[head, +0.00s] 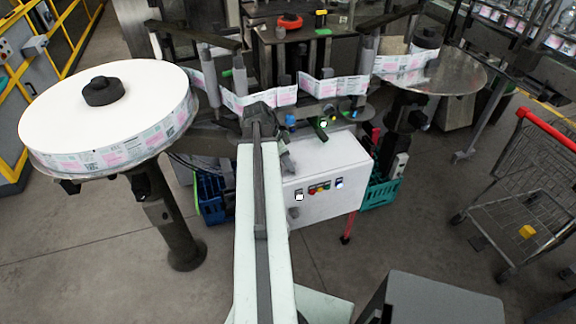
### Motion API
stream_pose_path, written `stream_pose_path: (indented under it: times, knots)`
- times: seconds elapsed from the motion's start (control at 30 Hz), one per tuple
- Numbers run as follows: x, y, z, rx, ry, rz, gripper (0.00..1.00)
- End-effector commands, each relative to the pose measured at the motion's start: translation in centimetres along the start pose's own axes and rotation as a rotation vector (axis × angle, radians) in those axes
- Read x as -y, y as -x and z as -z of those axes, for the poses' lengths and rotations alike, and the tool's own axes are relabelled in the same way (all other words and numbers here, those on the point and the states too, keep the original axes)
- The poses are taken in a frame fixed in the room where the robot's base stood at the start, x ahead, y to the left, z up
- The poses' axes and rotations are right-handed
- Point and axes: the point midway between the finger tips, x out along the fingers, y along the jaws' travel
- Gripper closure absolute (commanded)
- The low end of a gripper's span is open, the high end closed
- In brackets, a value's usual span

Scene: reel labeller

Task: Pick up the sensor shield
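I cannot single out the sensor shield with certainty in the head view. My arm reaches up the middle of the picture to the front of the labelling machine (322,180). My gripper (262,112) is at the far end of the arm, dark and small, in front of the label web (255,100). Its fingers are not clear, so I cannot tell whether it is open or holds anything. My arm hides part of the machine's front.
A large white label reel (100,115) stands at left on a dark post. A smaller reel plate (455,75) is at right. Blue (210,200) and teal (378,190) crates flank the white control box. Floor is clear at lower left.

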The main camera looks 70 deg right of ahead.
Motion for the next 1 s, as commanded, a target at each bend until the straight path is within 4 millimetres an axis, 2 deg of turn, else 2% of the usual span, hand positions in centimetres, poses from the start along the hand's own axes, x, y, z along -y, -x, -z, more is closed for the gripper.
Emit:
stream_pose_path:
  times: [0.23, 0.37, 0.47, 0.8, 0.9, 1.0]
  knots:
    - [0.0, 0.1, 0.0, 0.000, 0.000, 0.000, 1.00]
    - [0.0, 0.7, 0.2, 0.000, 0.001, 0.000, 1.00]
    - [0.0, 2.0, 0.8, 0.000, 0.001, 0.000, 1.00]
    - [0.0, 8.5, 3.4, 0.000, 0.001, 0.000, 1.00]
    - [0.0, 9.4, 3.8, 0.000, 0.001, 0.000, 1.00]
    - [0.0, 9.5, 3.9, 0.000, 0.001, 0.000, 1.00]
